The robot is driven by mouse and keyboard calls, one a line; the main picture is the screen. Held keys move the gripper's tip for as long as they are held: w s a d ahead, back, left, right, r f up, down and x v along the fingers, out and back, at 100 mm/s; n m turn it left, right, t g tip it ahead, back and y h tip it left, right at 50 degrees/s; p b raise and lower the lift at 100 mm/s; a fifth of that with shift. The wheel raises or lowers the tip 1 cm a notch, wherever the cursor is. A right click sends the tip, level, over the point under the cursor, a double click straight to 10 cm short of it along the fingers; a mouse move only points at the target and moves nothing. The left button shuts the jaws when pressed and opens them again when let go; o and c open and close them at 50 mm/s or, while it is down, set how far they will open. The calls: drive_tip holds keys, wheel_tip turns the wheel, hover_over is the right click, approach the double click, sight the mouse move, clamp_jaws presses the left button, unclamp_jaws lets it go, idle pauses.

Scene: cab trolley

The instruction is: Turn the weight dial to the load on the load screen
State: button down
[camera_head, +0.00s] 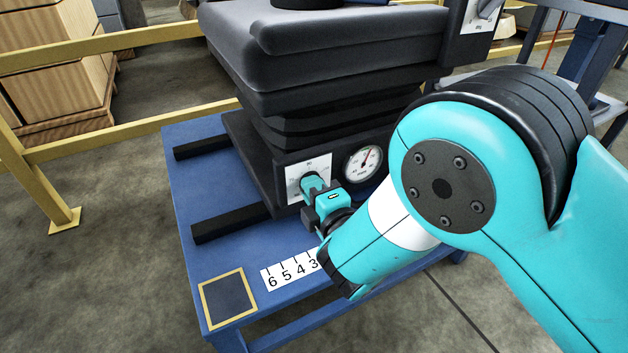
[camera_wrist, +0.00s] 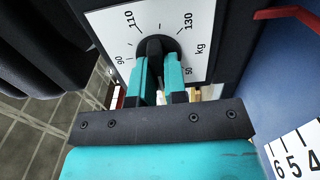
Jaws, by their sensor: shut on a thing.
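The weight dial is a black knob (camera_wrist: 154,46) on a white plate (camera_wrist: 105,22) with a kg scale; 90, 110, 130 and 50 can be read around it. The plate also shows in the head view (camera_head: 293,173), low on the black seat base. My gripper (camera_wrist: 158,70) is shut on the knob, one teal finger on each side. In the head view my gripper (camera_head: 313,183) meets the plate from the front right. The fingers partly cover the knob, and its exact setting is hard to read. I cannot make out a load screen in either view.
A strip numbered 6, 5, 4, 3 (camera_head: 290,273) and a yellow-framed dark square (camera_head: 228,298) lie on the blue trolley top (camera_head: 200,150). Yellow rails (camera_head: 130,127) run at left.

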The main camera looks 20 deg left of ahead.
drive_tip(key=shift+a+n+p, duration=0.1)
drive_tip(key=shift+n+p, duration=0.45)
drive_tip(key=shift+n, duration=0.55)
drive_tip(key=c, duration=1.2)
unclamp_jaws()
drive_tip(key=shift+o, duration=0.2)
drive_tip(key=shift+f, duration=0.15)
drive_tip(key=b+v, duration=1.7)
drive_tip(key=b, duration=0.6)
drive_tip(key=shift+d, duration=0.3)
